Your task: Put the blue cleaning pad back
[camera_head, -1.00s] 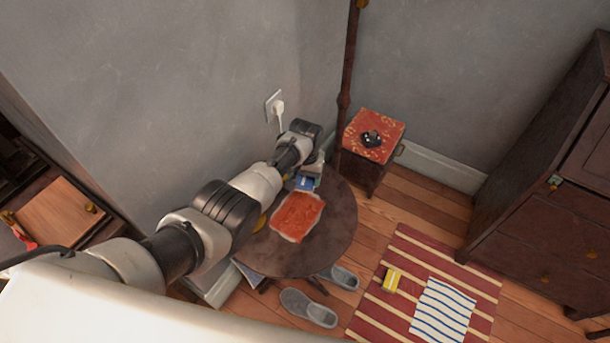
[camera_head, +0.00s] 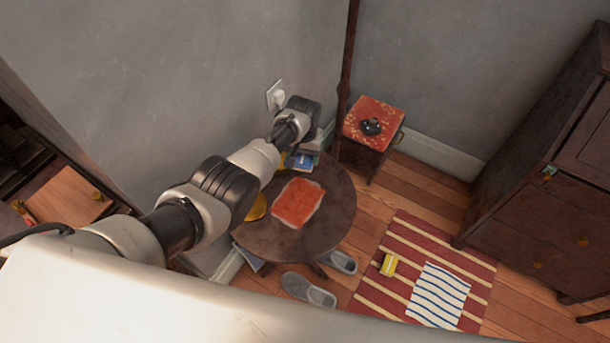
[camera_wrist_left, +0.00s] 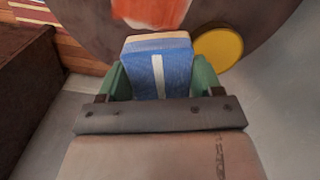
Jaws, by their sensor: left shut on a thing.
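The blue cleaning pad (camera_wrist_left: 158,68) has a white stripe and a pale far edge. My left gripper (camera_wrist_left: 160,84) is shut on it, with a green finger at each side. In the head view the pad (camera_head: 303,161) shows as a small blue patch under my left gripper (camera_head: 306,150), at the back edge of the round dark table (camera_head: 335,215). I cannot tell whether the pad touches the table. An orange-red cloth with a pale border (camera_head: 297,203) lies on the table in front of it. My right gripper is not in view.
A yellow round thing (camera_wrist_left: 218,47) lies on the table near the wall. A small red-topped cabinet (camera_head: 385,112) with a dark object stands behind right. Slippers (camera_head: 308,290) and a striped rug (camera_head: 400,240) lie on the floor. A wall socket (camera_head: 275,95) is close behind my arm.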

